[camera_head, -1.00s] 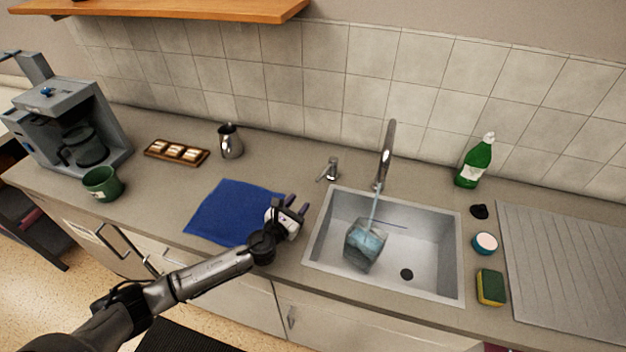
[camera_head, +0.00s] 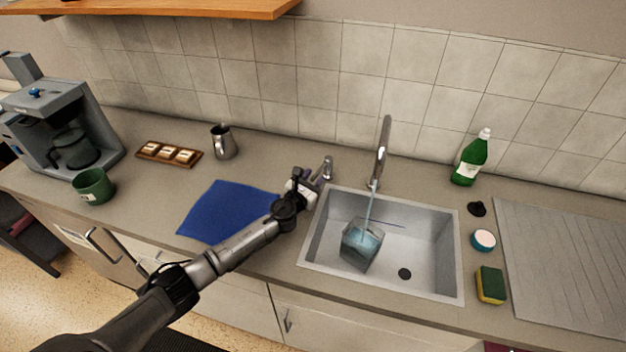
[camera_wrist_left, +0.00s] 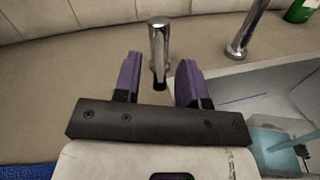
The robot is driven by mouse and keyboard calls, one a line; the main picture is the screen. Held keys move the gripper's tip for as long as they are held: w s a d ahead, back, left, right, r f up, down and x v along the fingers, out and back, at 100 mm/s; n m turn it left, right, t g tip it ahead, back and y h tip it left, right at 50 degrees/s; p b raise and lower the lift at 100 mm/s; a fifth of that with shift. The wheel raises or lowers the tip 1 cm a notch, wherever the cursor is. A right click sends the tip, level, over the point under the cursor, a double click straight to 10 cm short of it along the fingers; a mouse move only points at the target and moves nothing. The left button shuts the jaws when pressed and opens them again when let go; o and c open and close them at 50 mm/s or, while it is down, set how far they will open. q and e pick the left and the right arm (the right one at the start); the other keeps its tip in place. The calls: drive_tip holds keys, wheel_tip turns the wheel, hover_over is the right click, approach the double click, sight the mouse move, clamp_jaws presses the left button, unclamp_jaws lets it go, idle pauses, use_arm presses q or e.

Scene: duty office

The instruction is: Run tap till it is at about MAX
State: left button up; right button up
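A clear container (camera_head: 361,246) stands in the sink (camera_head: 432,283), with bluish water inside. A stream of water (camera_head: 368,207) falls into it from the tall curved tap (camera_head: 384,150). No MAX mark is readable; a thin dark line shows by the container's top. The small metal tap handle (camera_head: 327,170) stands left of the spout. My left gripper (camera_head: 309,181) is beside the handle. In the left wrist view the gripper (camera_wrist_left: 159,78) is open, with the handle (camera_wrist_left: 159,48) showing between its purple fingers, apparently just beyond the tips. My right gripper is out of view.
A blue cloth (camera_head: 222,209) lies left of the sink. A metal pitcher (camera_head: 223,142), a tray of snacks (camera_head: 169,153), a green mug (camera_head: 93,186) and a coffee machine (camera_head: 62,120) stand farther left. Right are a green bottle (camera_head: 470,160) and a sponge (camera_head: 490,285).

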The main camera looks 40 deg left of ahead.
use_arm(q)
clamp_jaws()
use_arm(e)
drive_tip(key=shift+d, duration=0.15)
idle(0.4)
